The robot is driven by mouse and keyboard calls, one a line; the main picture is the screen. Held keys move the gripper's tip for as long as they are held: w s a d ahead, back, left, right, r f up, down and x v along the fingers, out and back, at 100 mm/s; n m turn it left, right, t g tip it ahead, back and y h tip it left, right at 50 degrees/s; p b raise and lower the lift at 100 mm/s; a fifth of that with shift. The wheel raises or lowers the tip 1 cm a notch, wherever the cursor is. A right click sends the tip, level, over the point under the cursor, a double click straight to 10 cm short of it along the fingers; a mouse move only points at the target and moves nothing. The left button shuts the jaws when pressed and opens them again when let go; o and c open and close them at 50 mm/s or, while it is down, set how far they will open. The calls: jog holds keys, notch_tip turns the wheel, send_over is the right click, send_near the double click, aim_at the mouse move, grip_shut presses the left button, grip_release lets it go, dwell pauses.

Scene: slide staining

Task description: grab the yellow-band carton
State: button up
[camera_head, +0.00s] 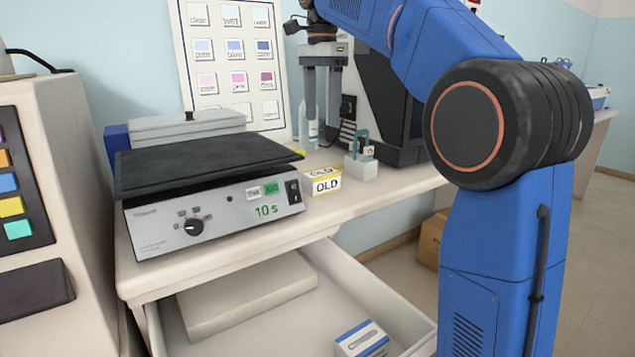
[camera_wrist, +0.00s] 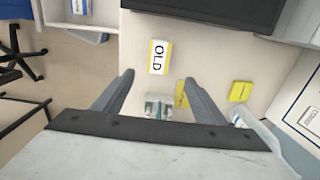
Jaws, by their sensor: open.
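The yellow-band carton (camera_head: 325,185) is a small white box with a yellow edge, marked OLD. It stands on the bench beside the right end of the shaker. In the wrist view the carton (camera_wrist: 159,57) lies just beyond the fingertips, near the middle between them. My gripper (camera_head: 322,128) points down above the bench, behind the carton in the head view. In the wrist view my gripper (camera_wrist: 158,79) is open with nothing between its fingers. A gap separates it from the carton.
A black-topped shaker (camera_head: 215,220) stands left of the carton. A small glass holder (camera_head: 361,162) stands right of it, before a dark machine (camera_head: 400,105). A yellow piece (camera_wrist: 240,91) lies nearby. The drawer (camera_head: 408,310) below is open, holding a blue-white carton (camera_head: 361,341).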

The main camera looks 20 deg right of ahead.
send_near(321, 172)
notch_tip(321, 172, down, 5)
jog(key=shift+w+d+f, duration=0.1)
jog(key=shift+f, duration=2.75)
jog(key=c, duration=1.1)
